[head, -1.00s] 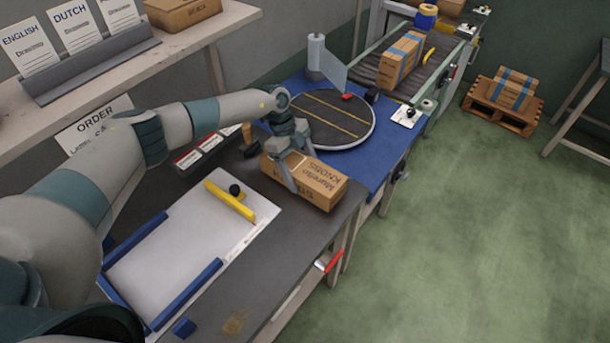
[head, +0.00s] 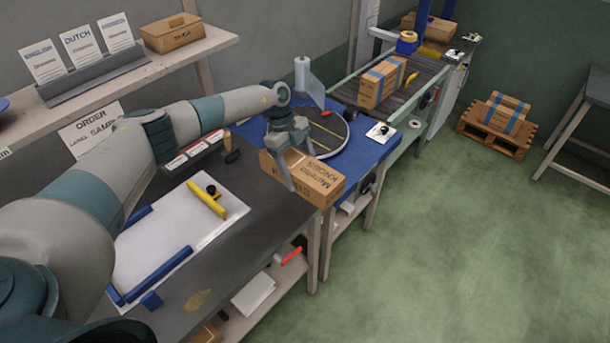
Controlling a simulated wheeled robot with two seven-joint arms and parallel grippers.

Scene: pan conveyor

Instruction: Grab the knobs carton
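The knobs carton (head: 324,182) is a brown box with dark print, in the middle of the head view. It appears over the right end of the dark worktop, in front of the round turntable. My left gripper (head: 297,166) reaches down over it from the left, with one finger on the near side and the other on the far side. It looks shut on the carton. The carton's underside is hidden, so its height above the worktop is hard to judge. My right gripper is not in view.
A white board (head: 160,246) with blue rails and a yellow bar (head: 208,201) lies on the worktop. Behind the carton is a turntable (head: 337,128) on a blue surface. A conveyor (head: 400,96) carries a blue-taped carton (head: 381,84).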

